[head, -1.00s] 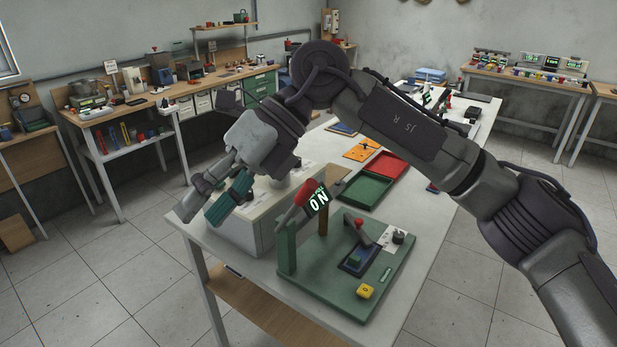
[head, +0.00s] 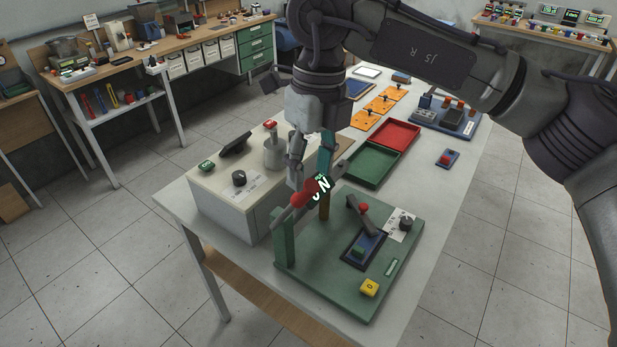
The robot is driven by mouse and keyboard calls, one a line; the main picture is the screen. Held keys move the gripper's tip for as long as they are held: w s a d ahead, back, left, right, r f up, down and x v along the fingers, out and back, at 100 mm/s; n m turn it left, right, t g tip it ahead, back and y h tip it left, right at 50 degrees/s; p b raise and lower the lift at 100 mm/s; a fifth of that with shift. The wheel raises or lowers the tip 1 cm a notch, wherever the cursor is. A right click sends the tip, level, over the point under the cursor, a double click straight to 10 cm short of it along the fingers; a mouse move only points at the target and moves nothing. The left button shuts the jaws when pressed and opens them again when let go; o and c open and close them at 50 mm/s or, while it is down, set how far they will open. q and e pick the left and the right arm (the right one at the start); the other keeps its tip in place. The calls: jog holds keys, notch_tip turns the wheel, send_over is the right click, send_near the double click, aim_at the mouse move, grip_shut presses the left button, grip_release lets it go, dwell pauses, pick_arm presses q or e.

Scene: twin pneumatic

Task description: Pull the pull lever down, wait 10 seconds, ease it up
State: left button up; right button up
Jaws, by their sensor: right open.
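A green board (head: 340,290) on the table holds a green post (head: 284,240) with a lever ending in a large red knob (head: 300,199). A black tag (head: 321,187) with white letters is beside this knob. A shorter grey lever (head: 361,216) with a small red ball stands on a dark blue plate on the same board. I cannot tell for sure which is the pull lever. My right gripper (head: 308,182) is open and points down just above the large red knob. Its fingers partly overlap the tag area; contact is unclear. My left gripper is not in view.
A cream box (head: 240,195) with buttons and a knob stands left of the board. Behind lie a green tray (head: 372,166) and a red tray (head: 397,133).

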aim_at(309, 187)
notch_tip(309, 187, down, 2)
jog(key=shift+f+p, duration=0.2)
jog(key=shift+p, duration=0.1)
jog(key=shift+s+a+f, duration=0.1)
jog(key=shift+s+f, duration=0.1)
jog(key=shift+f, duration=0.15)
jog(key=shift+s+f, duration=0.1)
jog(key=shift+f, duration=0.2)
jog(key=c, duration=0.9)
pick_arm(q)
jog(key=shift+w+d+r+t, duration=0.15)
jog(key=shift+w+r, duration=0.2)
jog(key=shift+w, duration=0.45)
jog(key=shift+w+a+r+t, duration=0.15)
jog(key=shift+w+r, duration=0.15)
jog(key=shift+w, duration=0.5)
pick_arm(e)
grip_shut()
